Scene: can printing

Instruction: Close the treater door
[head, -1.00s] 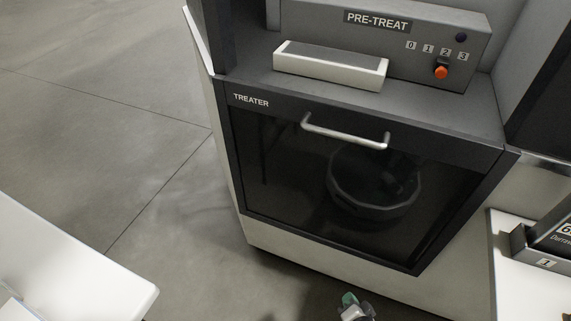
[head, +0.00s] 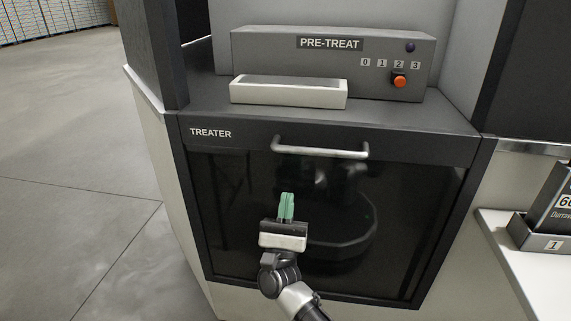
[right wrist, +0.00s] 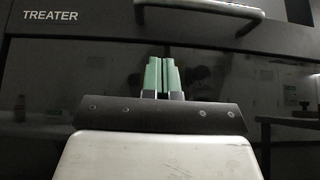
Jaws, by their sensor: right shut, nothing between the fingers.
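The treater door (head: 225,215) is a dark glass panel with a black frame below the label TREATER. It stands upright and looks flush in the cabinet front. A silver bar handle (head: 320,152) runs along its upper part and also shows in the right wrist view (right wrist: 205,7). My right gripper (head: 287,200), with green fingertips, is in front of the glass, below and left of the handle. In the right wrist view its fingers (right wrist: 163,75) are together and empty, facing the door. Whether they touch the glass I cannot tell. My left gripper is not in view.
Above the door is a PRE-TREAT panel (head: 270,54) with an orange knob (head: 399,81) and a white-rimmed tray (head: 287,103). A round dark shape shows through the glass. At right, a dark box holder (head: 540,240) stands on a white counter (head: 496,226). Open floor lies left.

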